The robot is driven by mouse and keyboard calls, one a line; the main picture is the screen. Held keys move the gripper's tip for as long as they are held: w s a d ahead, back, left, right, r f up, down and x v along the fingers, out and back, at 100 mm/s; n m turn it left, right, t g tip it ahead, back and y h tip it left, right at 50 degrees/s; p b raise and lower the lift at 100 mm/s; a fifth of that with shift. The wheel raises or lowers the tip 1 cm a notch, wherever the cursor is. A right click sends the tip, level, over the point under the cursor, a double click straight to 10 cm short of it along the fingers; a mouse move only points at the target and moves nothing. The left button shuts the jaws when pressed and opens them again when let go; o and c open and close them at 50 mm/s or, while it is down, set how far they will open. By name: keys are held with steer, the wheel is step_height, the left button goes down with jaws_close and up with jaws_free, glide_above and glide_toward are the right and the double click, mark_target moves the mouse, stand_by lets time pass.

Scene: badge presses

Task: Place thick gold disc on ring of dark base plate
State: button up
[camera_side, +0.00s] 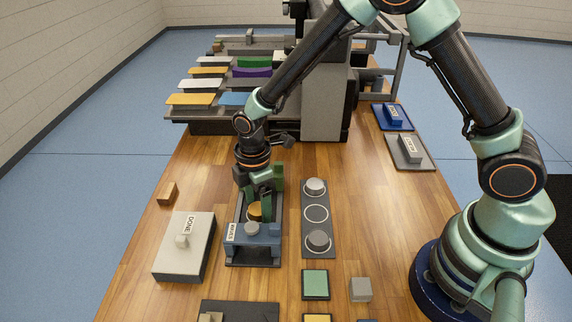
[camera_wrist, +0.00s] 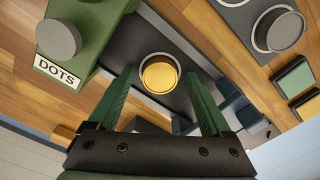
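The thick gold disc (camera_wrist: 159,75) lies on the dark base plate (camera_wrist: 196,68), inside a pale ring that shows around its edge in the wrist view. In the side view the gold disc (camera_side: 255,211) is partly hidden by my gripper. My gripper (camera_wrist: 161,84) is open, with its two green fingers on either side of the disc and a gap to each. In the side view my gripper (camera_side: 257,203) points down over the plate, between the blue WAVES press (camera_side: 254,234) and the green press (camera_side: 277,178).
The green DOTS press (camera_wrist: 82,32) stands close to my left finger in the wrist view. A grey three-ring strip (camera_side: 317,199) lies right, with grey discs at both ends and an empty middle ring. A DONE box (camera_side: 184,240) and a wooden block (camera_side: 167,194) stand left.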

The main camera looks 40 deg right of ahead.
mark_target(258, 208)
step_height(258, 208, up, 12)
steer(key=s+d+r+m+t, duration=0.5)
steer(key=s+d+r+m, duration=0.6)
steer(key=d+m, duration=0.3)
steer(key=shift+d+r+m+t, duration=0.3)
steer(key=shift+d+r+m, duration=0.15)
steer(key=shift+m, duration=0.45)
